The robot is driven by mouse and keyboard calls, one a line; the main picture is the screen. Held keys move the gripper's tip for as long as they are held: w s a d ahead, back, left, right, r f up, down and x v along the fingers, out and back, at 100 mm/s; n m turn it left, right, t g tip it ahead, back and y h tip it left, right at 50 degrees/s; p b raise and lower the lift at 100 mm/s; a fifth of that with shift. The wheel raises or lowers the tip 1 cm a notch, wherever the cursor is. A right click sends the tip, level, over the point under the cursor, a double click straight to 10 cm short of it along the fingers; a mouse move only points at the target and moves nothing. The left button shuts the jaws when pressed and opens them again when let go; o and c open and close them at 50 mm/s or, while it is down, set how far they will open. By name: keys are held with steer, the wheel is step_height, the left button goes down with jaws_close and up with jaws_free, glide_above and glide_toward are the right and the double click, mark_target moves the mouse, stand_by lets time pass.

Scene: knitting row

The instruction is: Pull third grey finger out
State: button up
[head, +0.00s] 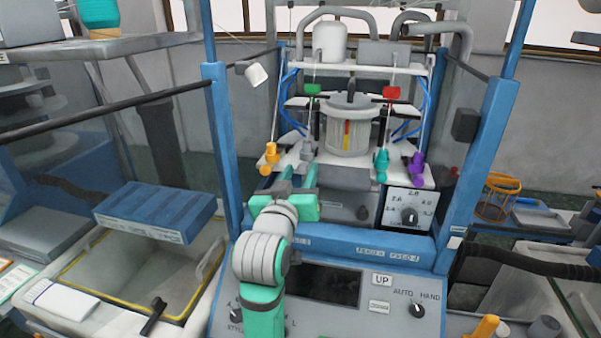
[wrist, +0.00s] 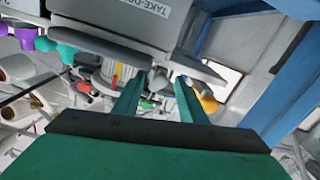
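My gripper (head: 289,178) is open in the head view, in front of the left part of the machine's white yarn-feeder plate. In the wrist view my gripper (wrist: 158,92) has its two green fingers spread. A grey finger (wrist: 162,77) shows just beyond and between the fingertips; I see no clear contact. In the head view a grey finger (head: 306,152) stands right of the orange finger (head: 270,154). The teal finger (head: 381,164) and purple finger (head: 415,170) stand farther right. The wrist view is turned over, with the orange finger (wrist: 208,102) at right and the purple finger (wrist: 25,38) at left.
A grey needle cylinder (head: 350,128) stands behind the fingers. Blue posts (head: 222,145) flank the machine. A dial panel (head: 410,210) is at right, and a control panel (head: 335,285) lies below. In the wrist view a labelled grey box (wrist: 120,20) is close to the fingers.

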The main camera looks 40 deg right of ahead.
steer(key=shift+w+d, duration=0.2)
steer(key=shift+d, duration=0.05)
jaws_close()
steer(key=shift+s+a, duration=0.3)
steer(key=shift+a, duration=0.35)
steer(key=shift+s+a, duration=0.25)
steer(key=shift+a, duration=0.35)
steer(key=shift+s+a, duration=0.1)
steer(key=shift+s, duration=0.25)
steer(key=shift+s+d, duration=0.15)
steer(key=shift+d, duration=0.05)
steer(key=shift+c, duration=1.6)
jaws_free()
steer(key=o, duration=0.3)
steer(key=shift+a, duration=0.1)
